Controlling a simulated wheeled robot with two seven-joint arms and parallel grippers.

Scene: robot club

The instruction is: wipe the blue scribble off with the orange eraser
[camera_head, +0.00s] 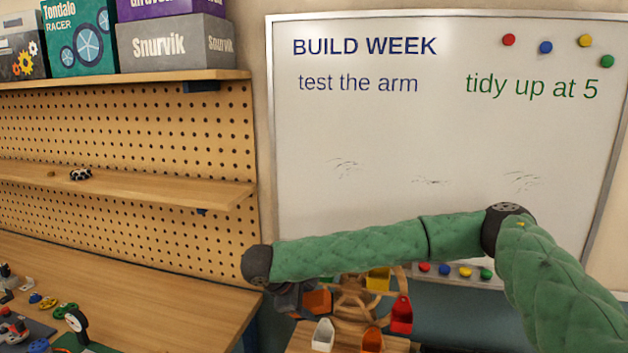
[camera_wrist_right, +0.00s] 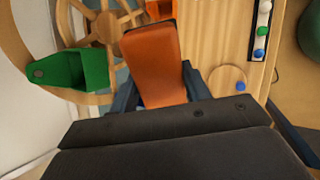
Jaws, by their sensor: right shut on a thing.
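The whiteboard (camera_head: 440,130) fills the right half of the head view. No solid blue scribble shows on it; there are faint dark smears at left (camera_head: 343,167), middle (camera_head: 432,181) and right (camera_head: 521,181). My right gripper (camera_head: 300,300) is shut on the orange eraser (camera_head: 317,302), off the board, near the board's lower left corner. In the right wrist view the eraser (camera_wrist_right: 155,62) sits between the fingers of the gripper (camera_wrist_right: 155,90). My right forearm crosses in front of the board's lower part and hides some of it. My left gripper is not in view.
A wooden wheel (camera_head: 352,300) with coloured buckets, including a red one (camera_head: 401,316), stands below the board, close to the gripper. Neat lettering (camera_head: 365,46) and round magnets (camera_head: 546,47) are on the board. A workbench (camera_head: 140,295) and pegboard shelf (camera_head: 150,185) stand at left.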

